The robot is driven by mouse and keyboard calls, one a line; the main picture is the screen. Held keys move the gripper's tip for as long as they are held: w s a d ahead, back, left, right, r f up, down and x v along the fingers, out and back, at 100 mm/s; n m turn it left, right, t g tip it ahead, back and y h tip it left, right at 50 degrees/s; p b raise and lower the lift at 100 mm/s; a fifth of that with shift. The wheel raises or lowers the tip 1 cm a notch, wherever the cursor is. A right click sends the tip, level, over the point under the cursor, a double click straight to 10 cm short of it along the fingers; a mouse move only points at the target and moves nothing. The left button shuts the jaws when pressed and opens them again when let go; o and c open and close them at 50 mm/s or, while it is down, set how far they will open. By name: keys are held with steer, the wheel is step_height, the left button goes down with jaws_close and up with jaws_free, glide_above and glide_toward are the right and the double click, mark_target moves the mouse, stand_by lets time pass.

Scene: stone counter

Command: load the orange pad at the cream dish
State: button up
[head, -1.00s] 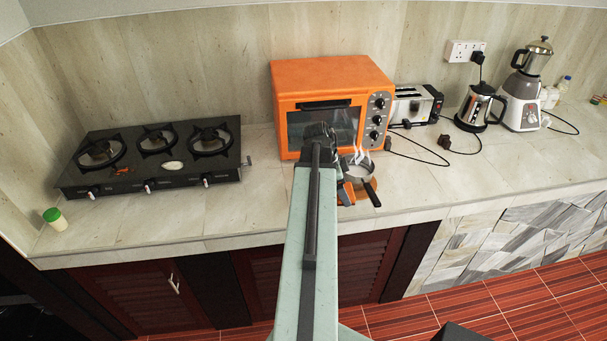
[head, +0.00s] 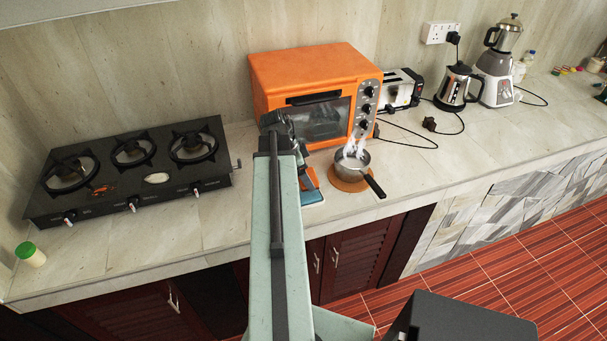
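A round orange pad (head: 346,184) lies on the counter in front of the oven. A grey saucepan (head: 350,166) with white steam stands on it, covering most of it; its dark handle points to the lower right. I cannot make out a cream dish on the counter; my arm hides part of the area.
An orange oven (head: 315,78) stands behind the pan. A toaster (head: 402,88), kettle (head: 457,86) and blender (head: 496,75) stand at right with trailing cords. Counter right of the pan is clear.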

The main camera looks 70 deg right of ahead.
mark_target(310, 195)
steer(key=shift+f+b, duration=2.75)
steer(key=shift+f, duration=0.2)
steer(key=shift+a+f+b, duration=0.1)
steer(key=shift+f+b, duration=0.4)
step_height(310, 195, up, 7)
steer(key=p, duration=0.7)
steer(key=shift+r, duration=0.1)
